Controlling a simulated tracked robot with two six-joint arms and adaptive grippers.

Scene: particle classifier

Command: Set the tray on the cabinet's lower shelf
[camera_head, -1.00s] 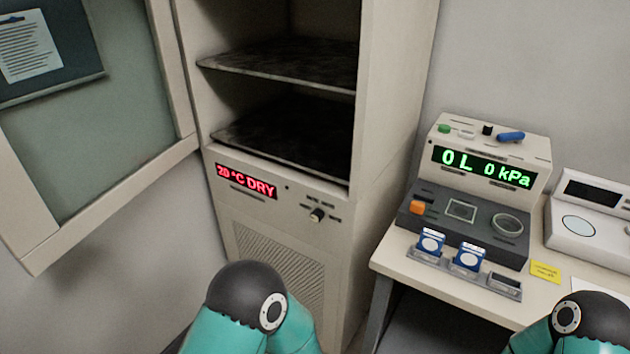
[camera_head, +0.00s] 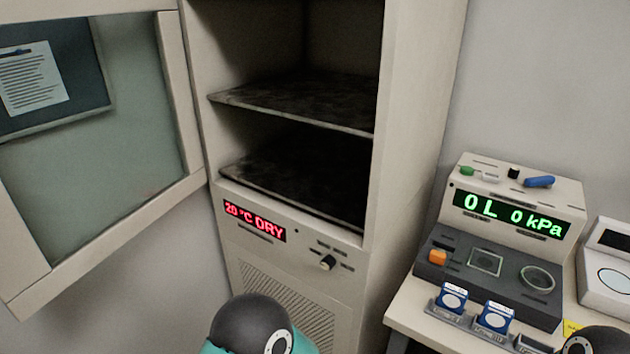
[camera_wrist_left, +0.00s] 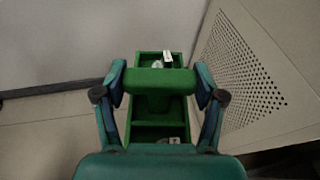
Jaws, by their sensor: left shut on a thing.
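In the left wrist view the green tray (camera_wrist_left: 157,133) is gripped by my left gripper (camera_wrist_left: 160,84), whose two fingers close on its raised green handle. The tray has compartments; a small white-and-black item lies in the far one and a small item in the near one, both too small to name. The cabinet's lower shelf (camera_head: 290,183) is a dark, bare plate in the open cabinet (camera_head: 410,120) in the head view. The tray and left gripper do not show in the head view. My right gripper is not in view; only part of an arm shows at bottom right.
The upper shelf (camera_head: 300,100) is bare, with a gap above the lower one. The cabinet door (camera_head: 110,170) stands open at left. A bench at right holds an instrument with a green display (camera_head: 510,214) and small blue-and-white packs (camera_head: 452,297). The perforated cabinet panel (camera_wrist_left: 240,75) is right of the tray.

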